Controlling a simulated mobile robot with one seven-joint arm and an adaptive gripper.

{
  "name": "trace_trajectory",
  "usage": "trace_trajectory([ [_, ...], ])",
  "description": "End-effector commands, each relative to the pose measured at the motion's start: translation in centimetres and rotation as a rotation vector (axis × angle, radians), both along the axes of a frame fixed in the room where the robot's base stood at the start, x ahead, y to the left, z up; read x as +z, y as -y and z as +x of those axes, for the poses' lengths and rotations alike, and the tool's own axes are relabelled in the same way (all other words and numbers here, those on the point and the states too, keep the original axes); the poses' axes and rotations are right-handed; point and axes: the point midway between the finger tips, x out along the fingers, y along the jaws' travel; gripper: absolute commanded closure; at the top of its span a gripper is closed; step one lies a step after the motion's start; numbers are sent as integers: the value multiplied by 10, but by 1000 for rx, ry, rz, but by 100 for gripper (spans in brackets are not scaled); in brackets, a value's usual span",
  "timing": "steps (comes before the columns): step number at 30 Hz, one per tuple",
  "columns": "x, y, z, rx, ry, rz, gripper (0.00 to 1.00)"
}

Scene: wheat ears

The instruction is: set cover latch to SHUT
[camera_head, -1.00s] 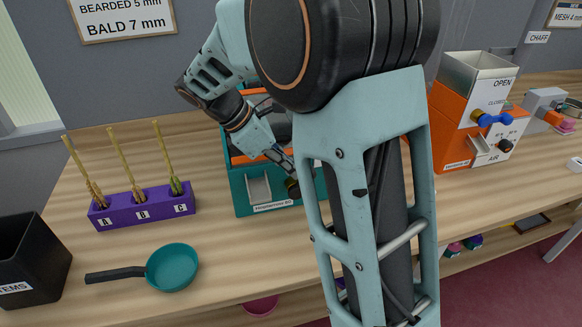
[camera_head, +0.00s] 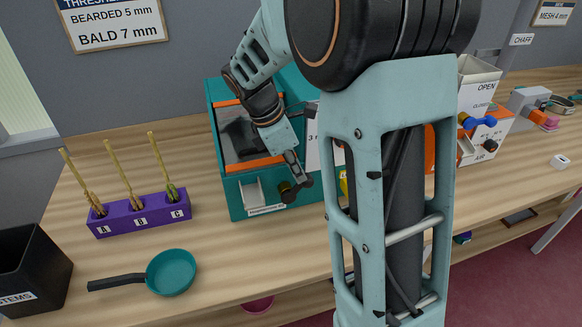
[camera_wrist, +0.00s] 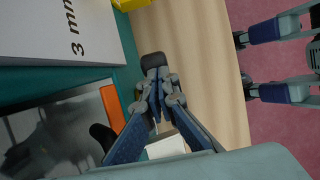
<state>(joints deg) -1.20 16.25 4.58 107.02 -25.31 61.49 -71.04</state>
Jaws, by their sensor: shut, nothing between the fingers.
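The teal threshing machine (camera_head: 233,203) stands on the bench, its windowed cover (camera_head: 226,140) framed by orange strips and lying over its sloped top. My gripper (camera_head: 298,184) is shut and empty at the machine's front right, beside a small dark round knob (camera_head: 286,192). In the wrist view my gripper's fingertips (camera_wrist: 154,62) are together beside the teal edge, over the wooden bench. A black rounded part (camera_wrist: 103,136) sits by the orange strip (camera_wrist: 112,108), left of the fingers. I cannot tell which part is the cover latch or its setting; no SHUT mark is readable.
A purple rack (camera_head: 140,216) with three ears stands left of the machine. A teal pan (camera_head: 172,272) lies in front of it, near a black bin (camera_head: 30,270). A white "3 mm" panel (camera_wrist: 60,35) is close to the fingers. An orange-and-white machine (camera_head: 483,100) stands right.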

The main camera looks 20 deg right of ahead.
Motion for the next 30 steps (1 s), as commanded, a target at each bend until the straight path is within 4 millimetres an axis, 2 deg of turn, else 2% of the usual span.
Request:
trace_trajectory([
  [6, -5, 18, 0, -4, -1, -1, 100],
  [15, -16, 36, -1, -1, -2, -2, 100],
  [30, -25, 45, 0, 0, 0, -2, 100],
])
